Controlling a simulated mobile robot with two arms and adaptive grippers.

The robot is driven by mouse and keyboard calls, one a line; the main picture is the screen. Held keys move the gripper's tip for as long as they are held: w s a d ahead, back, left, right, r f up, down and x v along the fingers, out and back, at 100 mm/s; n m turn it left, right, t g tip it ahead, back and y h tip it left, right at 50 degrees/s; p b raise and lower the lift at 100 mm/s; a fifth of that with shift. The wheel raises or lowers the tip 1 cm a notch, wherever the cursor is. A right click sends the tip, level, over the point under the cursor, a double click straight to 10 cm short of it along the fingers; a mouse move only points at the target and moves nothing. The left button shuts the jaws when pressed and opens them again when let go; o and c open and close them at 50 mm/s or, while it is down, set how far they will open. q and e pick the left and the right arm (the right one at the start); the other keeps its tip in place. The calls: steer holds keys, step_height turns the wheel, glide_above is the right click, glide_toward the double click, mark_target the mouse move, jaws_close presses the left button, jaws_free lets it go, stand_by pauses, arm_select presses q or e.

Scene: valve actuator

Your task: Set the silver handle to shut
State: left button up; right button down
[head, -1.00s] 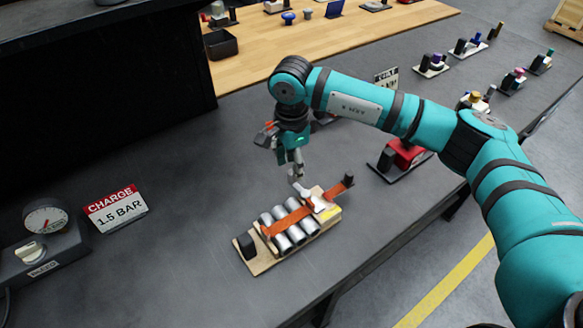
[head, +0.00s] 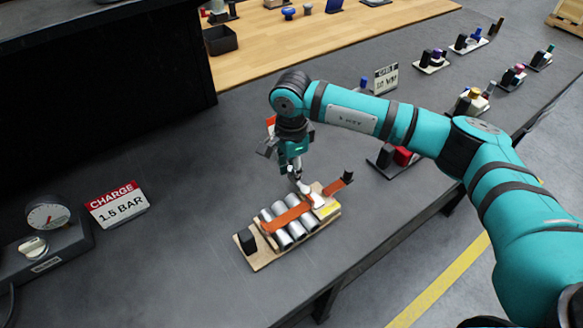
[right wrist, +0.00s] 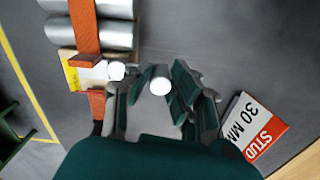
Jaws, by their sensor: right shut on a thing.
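The valve fixture is a wooden board (head: 262,258) on the dark bench, with several grey cylinders (head: 283,239) lying side by side under an orange strap (head: 288,216). At its right end stands the pale silver handle (head: 317,199), beside a yellow label. My right gripper (head: 296,178) points down at the handle's upper end and is shut on it. In the right wrist view the round white end of the handle (right wrist: 160,86) shows between the dark fingers (right wrist: 158,100). The fingers hide part of the handle. My left gripper is out of view.
A "CHARGE 1.5 BAR" sign (head: 117,205) and a gauge box (head: 45,235) are at left. A "STUD 30 MM" sign (right wrist: 253,125) is near the gripper. Bench left of the fixture is clear.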

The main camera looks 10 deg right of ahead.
steer(key=shift+w+d+f+m+b, duration=0.15)
steer(key=shift+d+m+b, duration=0.1)
steer(key=shift+m+b, duration=0.4)
steer(key=shift+w+d+f+m+b, duration=0.1)
steer(key=shift+d+m+b, duration=0.15)
steer(key=shift+m+b, duration=0.35)
steer(key=m+b, duration=0.1)
steer(key=d+m+b, duration=0.1)
steer(key=m, duration=0.1)
steer(key=shift+w+d+b, duration=0.1)
steer(key=shift+d+b, duration=0.15)
steer(key=shift+b, duration=0.1)
steer(key=m, duration=0.1)
steer(key=d+m+b, duration=0.1)
steer(key=m+b, duration=0.1)
steer(key=m, duration=0.1)
steer(key=shift+d+r, duration=0.1)
steer(key=shift+d, duration=0.15)
steer(key=shift+s+d+r+m+b, duration=0.1)
steer(key=shift+s+d+m+b, duration=0.25)
steer(key=shift+m, duration=0.4)
steer(key=shift+s+d+r+m+b, duration=0.1)
steer(key=shift+d+m+b, duration=0.25)
steer(key=shift+m, duration=0.35)
steer(key=shift+a, duration=0.1)
steer(key=c, duration=1.2)
jaws_free()
